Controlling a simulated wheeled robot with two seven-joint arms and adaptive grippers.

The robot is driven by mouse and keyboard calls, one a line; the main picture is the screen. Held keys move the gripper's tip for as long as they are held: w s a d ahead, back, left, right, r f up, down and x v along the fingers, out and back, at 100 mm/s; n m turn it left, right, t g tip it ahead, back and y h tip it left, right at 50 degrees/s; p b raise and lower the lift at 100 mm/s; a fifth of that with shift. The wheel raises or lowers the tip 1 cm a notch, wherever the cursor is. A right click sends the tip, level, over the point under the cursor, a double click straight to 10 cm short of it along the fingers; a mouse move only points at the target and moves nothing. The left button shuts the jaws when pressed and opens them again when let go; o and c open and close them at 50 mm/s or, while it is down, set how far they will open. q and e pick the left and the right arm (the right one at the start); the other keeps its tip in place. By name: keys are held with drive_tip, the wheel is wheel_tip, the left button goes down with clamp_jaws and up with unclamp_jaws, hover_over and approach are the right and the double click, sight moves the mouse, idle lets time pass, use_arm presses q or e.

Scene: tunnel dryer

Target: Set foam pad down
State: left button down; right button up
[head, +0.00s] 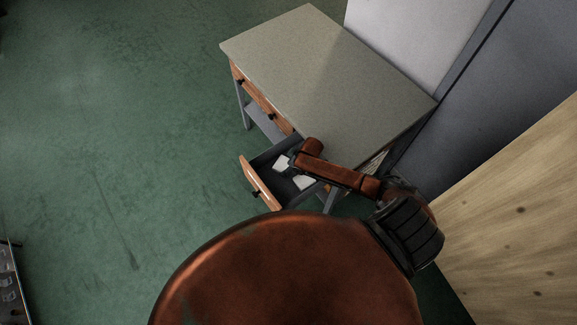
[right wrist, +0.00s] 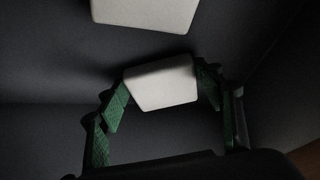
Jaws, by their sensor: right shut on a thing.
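A white foam pad (right wrist: 162,84) is between the green fingers of my right gripper (right wrist: 164,88), which is shut on it. The pad is low in a dark drawer; I cannot tell whether it touches the drawer floor. A second white piece (right wrist: 145,12) lies ahead of it, apart from it. In the head view my right gripper (head: 297,161) is down in the open drawer (head: 260,183), largely hidden by my arm. White pieces show there beside it. My left gripper is not in view.
The drawer belongs to a grey-topped table (head: 320,75), whose top is bare. Dark drawer walls stand close around the right gripper. A grey cabinet (head: 490,90) and a wooden board (head: 520,210) stand to the right.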

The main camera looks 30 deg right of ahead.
drive_tip(key=o, duration=0.8)
drive_tip(key=shift+f, duration=0.1)
drive_tip(key=shift+o, duration=0.2)
drive_tip(key=p+v, duration=0.1)
drive_tip(key=v, duration=0.6)
drive_tip(key=shift+r, duration=0.3)
drive_tip(key=shift+s, duration=0.1)
